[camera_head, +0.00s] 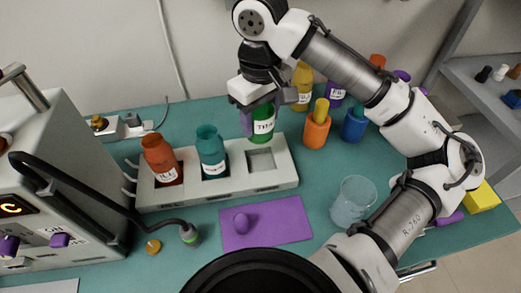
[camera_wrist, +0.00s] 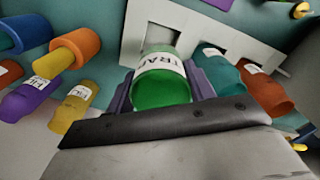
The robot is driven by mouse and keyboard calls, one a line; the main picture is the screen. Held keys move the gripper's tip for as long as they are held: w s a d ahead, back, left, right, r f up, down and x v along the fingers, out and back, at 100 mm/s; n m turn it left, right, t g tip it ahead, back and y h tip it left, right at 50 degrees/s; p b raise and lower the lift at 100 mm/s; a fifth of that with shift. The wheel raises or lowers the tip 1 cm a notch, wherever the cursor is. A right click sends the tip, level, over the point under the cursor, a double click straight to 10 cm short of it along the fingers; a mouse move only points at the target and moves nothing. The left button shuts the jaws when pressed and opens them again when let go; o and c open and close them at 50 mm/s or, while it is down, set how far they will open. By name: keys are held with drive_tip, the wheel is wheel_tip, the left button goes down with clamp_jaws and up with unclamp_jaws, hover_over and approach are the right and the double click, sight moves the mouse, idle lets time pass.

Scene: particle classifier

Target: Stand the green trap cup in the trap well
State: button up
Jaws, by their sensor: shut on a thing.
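The green trap cup (camera_head: 263,135) is held by my gripper (camera_head: 262,114), with its white label facing the head camera. In the wrist view the cup (camera_wrist: 163,92) sits between the two purple fingers of my gripper (camera_wrist: 160,88). The cup looks about upright. In the head view it appears at the back edge of the grey rack (camera_head: 219,193), just behind the empty square trap well (camera_head: 262,160), the right one of three. Its exact height above the rack cannot be told. The other two wells hold an orange-red bottle (camera_head: 163,163) and a teal bottle (camera_head: 210,150).
Right of the rack stand an orange cylinder (camera_head: 316,132), a blue one (camera_head: 354,126) and a yellow bottle (camera_head: 302,85). A clear beaker (camera_head: 352,203) and a purple mat (camera_head: 284,221) lie in front. A machine (camera_head: 70,170) with a black hose stands left.

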wheel_tip(320, 180, down, 11)
drive_tip(key=shift+f, duration=0.1)
idle(0.3)
drive_tip(key=shift+f, duration=0.15)
drive_tip(key=o, duration=1)
wheel_tip(320, 180, up, 12)
drive_tip(key=shift+r, duration=0.2)
